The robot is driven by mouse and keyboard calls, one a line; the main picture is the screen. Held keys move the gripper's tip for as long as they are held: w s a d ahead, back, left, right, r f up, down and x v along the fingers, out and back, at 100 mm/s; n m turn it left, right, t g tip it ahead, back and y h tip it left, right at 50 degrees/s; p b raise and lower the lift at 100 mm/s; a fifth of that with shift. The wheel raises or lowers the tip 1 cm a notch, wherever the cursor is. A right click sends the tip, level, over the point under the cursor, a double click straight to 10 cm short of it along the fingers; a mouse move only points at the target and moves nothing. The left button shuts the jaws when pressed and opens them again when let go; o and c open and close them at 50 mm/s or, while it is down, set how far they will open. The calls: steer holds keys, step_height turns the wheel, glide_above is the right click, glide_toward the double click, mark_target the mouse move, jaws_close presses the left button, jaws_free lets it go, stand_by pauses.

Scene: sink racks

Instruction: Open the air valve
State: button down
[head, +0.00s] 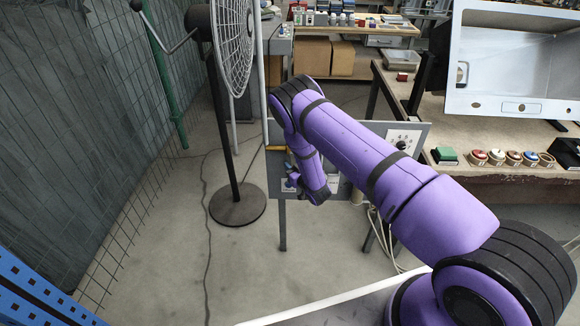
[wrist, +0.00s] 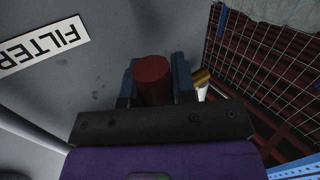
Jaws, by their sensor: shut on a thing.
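In the wrist view my gripper (wrist: 153,85) has its two bluish fingers on either side of a dark red round-ended piece (wrist: 152,70), and is shut on it. This red piece is in front of a grey panel (wrist: 110,75); it looks like the valve's handle, but its lower part is hidden by my gripper. Its turn angle cannot be told. In the head view my purple arm reaches to the grey panel (head: 408,130) on a stand, and hides much of it. The red piece cannot be made out there.
A "FILTER" label (wrist: 42,45) is on the panel. A white piece with a brass-coloured end (wrist: 202,78) is close to the right finger. Wire mesh (wrist: 270,60) is further right. In the head view a standing fan (head: 233,45) is left of the panel; a workbench (head: 470,170) is right.

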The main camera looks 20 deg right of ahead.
steer(key=shift+s+d+r+n+g+h, duration=0.35)
steer(key=shift+d+n+g+h, duration=0.45)
steer(key=shift+n, duration=0.35)
steer(key=shift+s+d+r+n+g+h, duration=0.2)
steer(key=shift+d+r+n+g+h, duration=0.4)
steer(key=shift+d+n+h, duration=0.45)
steer(key=shift+s+d+r+n+g+h, duration=0.3)
steer(key=shift+d+n+g+h, duration=0.35)
steer(key=shift+n, duration=0.65)
steer(key=shift+d, duration=0.1)
steer(key=c, duration=0.9)
jaws_free()
steer(key=shift+c, duration=0.2)
steer(key=shift+w, duration=0.1)
